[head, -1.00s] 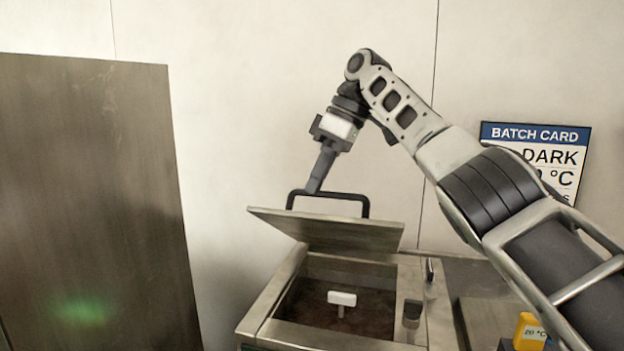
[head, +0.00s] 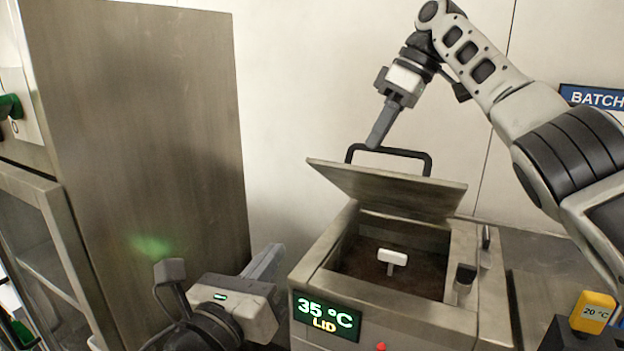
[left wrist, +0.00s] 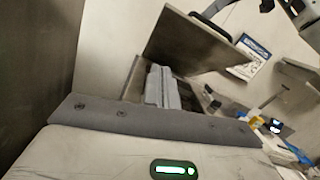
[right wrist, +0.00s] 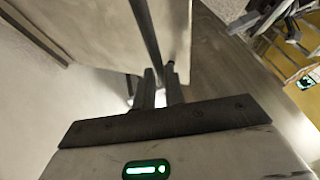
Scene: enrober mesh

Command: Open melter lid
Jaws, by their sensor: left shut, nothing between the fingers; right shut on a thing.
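The melter (head: 465,318) is a steel box with a display reading 35 °C and LID. Its lid (head: 385,192) is tilted up and the opening beneath shows a dark brown mass with a white-handled tool (head: 391,257) in it. My right gripper (head: 374,143) is shut on the lid's black handle (head: 428,163); in the right wrist view its fingers (right wrist: 160,85) are at the dark handle bar. My left gripper (head: 275,258) is shut and empty, low beside the melter's left side. In the left wrist view its fingers (left wrist: 162,88) point toward the melter and the raised lid (left wrist: 188,40).
A tall steel panel (head: 140,110) stands to the left, close to my left gripper. A batch card (head: 600,97) hangs on the back wall, partly hidden by my right arm.

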